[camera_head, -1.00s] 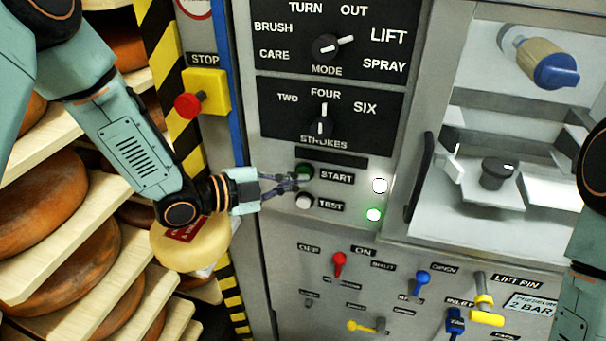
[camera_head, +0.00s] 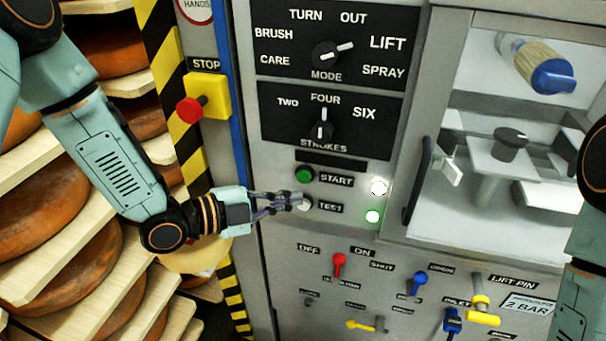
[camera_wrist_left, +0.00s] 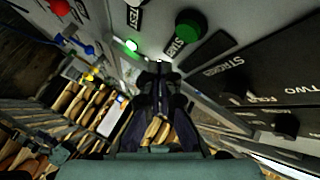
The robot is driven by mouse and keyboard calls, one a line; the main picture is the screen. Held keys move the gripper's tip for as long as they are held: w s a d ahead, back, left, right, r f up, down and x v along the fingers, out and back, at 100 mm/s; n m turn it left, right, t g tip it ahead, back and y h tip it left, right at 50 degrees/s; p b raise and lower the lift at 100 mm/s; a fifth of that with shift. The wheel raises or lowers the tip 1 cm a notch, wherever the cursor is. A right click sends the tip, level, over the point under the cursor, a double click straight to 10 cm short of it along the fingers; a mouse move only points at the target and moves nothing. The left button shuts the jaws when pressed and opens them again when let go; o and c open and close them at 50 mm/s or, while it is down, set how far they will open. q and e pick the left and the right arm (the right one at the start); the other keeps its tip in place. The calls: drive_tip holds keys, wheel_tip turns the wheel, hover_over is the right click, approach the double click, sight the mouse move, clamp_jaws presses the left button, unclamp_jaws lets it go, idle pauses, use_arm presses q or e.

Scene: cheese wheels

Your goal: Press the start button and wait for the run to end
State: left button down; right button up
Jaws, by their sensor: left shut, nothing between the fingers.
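The green start button (camera_head: 305,175) is on the grey control panel, left of the START label. It also shows in the left wrist view (camera_wrist_left: 188,27). The pale test button (camera_head: 305,204) is just below it, beside the TEST label. My left gripper (camera_head: 296,200) is shut and empty, its fingertips at or just in front of the test button and below the start button; whether they touch is unclear. In the left wrist view the shut fingers (camera_wrist_left: 158,72) stand clear of the green button. My right gripper is out of view; only part of my right arm shows at the right edge.
A red STOP button (camera_head: 190,109) on a yellow box is left of the panel. Mode knob (camera_head: 325,54) and strokes knob (camera_head: 320,131) are above. Several coloured valves sit below, including a red one (camera_head: 339,263). Cheese shelves (camera_head: 60,245) are at left. Two lights glow beside the labels.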

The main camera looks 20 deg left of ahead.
use_arm(q)
drive_tip(key=shift+s, duration=1)
